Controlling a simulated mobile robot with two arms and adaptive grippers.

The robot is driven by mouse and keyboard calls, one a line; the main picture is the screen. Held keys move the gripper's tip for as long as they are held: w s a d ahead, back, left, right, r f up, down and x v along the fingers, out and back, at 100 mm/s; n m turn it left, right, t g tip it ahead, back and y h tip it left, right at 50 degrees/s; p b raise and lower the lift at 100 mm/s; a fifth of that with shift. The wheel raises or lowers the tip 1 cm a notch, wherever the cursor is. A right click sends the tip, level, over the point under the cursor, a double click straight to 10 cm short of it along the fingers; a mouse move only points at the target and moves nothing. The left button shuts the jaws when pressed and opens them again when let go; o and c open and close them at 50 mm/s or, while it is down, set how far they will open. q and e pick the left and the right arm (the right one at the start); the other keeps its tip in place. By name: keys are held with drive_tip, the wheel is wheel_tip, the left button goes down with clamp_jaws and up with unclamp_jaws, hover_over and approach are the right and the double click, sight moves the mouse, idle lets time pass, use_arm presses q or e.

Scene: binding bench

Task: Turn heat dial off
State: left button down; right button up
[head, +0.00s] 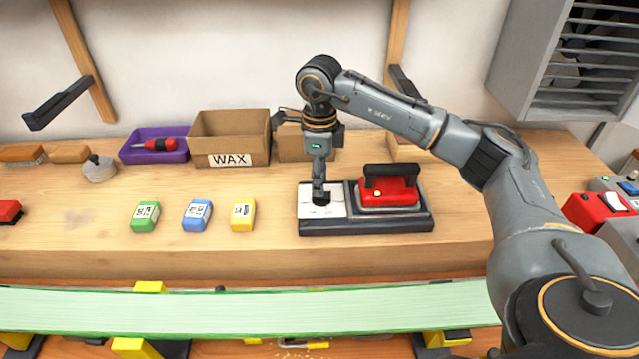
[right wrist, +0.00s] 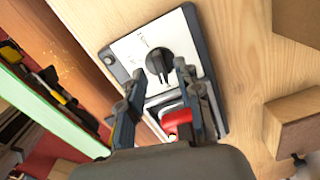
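The heat dial (right wrist: 159,63) is a black round knob with a raised grip bar, set on a white plate with small dark markings. In the head view the black dial (head: 321,200) shows below my right gripper (head: 319,188), which points straight down over it. In the right wrist view the two fingers of my right gripper (right wrist: 158,74) are apart, with the knob showing between and just beyond their tips. I cannot tell whether they touch it. The dial sits on a dark base (head: 375,226) beside a red iron-like block (head: 388,190). My left gripper is not in view.
Green, blue and yellow wax blocks (head: 197,215) lie left of the base. Behind them are a WAX box (head: 231,139) and a purple tray (head: 154,145) with a red screwdriver. A red switch box (head: 598,213) stands at the right. Bare bench lies around the base.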

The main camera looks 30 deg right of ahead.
wheel_tip(320, 180, up, 10)
idle(0.3)
drive_tip(key=shift+r, duration=0.1)
idle(0.3)
